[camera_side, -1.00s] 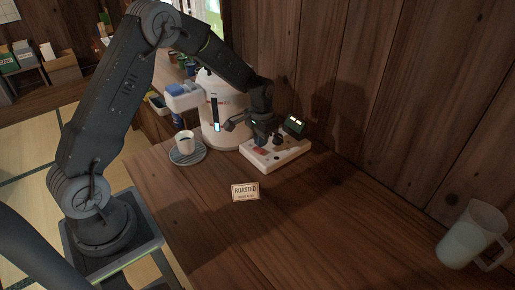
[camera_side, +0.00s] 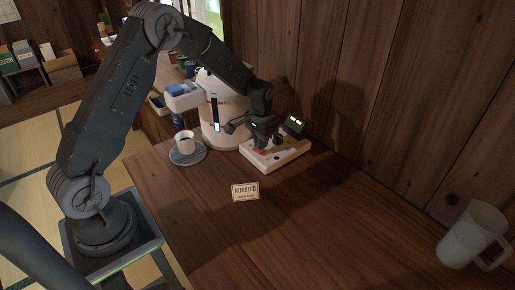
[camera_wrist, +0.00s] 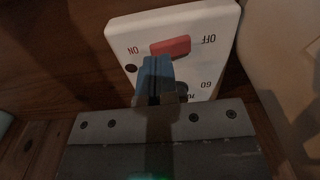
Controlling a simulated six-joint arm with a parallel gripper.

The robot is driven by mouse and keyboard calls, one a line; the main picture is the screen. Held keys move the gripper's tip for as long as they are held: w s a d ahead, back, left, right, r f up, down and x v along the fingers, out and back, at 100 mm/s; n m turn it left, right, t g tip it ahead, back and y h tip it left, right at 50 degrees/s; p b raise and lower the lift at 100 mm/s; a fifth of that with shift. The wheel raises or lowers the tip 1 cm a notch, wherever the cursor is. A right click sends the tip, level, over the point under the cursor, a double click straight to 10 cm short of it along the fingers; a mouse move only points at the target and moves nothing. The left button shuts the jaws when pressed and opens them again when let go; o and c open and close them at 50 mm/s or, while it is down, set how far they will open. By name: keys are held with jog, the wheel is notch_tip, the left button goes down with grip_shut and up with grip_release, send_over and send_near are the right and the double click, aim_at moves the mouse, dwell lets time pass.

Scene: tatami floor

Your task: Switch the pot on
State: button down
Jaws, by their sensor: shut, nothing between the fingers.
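The white pot (camera_side: 218,132) stands upright at the back of the counter. Beside it lies a white switch panel (camera_side: 289,153). In the wrist view the panel (camera_wrist: 216,20) bears a red rocker switch (camera_wrist: 170,46) between the labels ON and OFF. A small dark round spot (camera_wrist: 131,68) is below ON. My gripper (camera_wrist: 154,72) is shut and empty, its bluish tips at the switch's lower edge towards the ON side; I cannot tell whether they touch. In the side view my gripper (camera_side: 261,147) points down over the panel.
A dark knob (camera_wrist: 181,88) is partly hidden behind my fingers. A small device with a lit display (camera_side: 295,124) stands behind the panel.

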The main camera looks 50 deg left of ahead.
jog(key=shift+f, duration=0.85)
dwell(0.3)
jog(key=shift+r, duration=3.5)
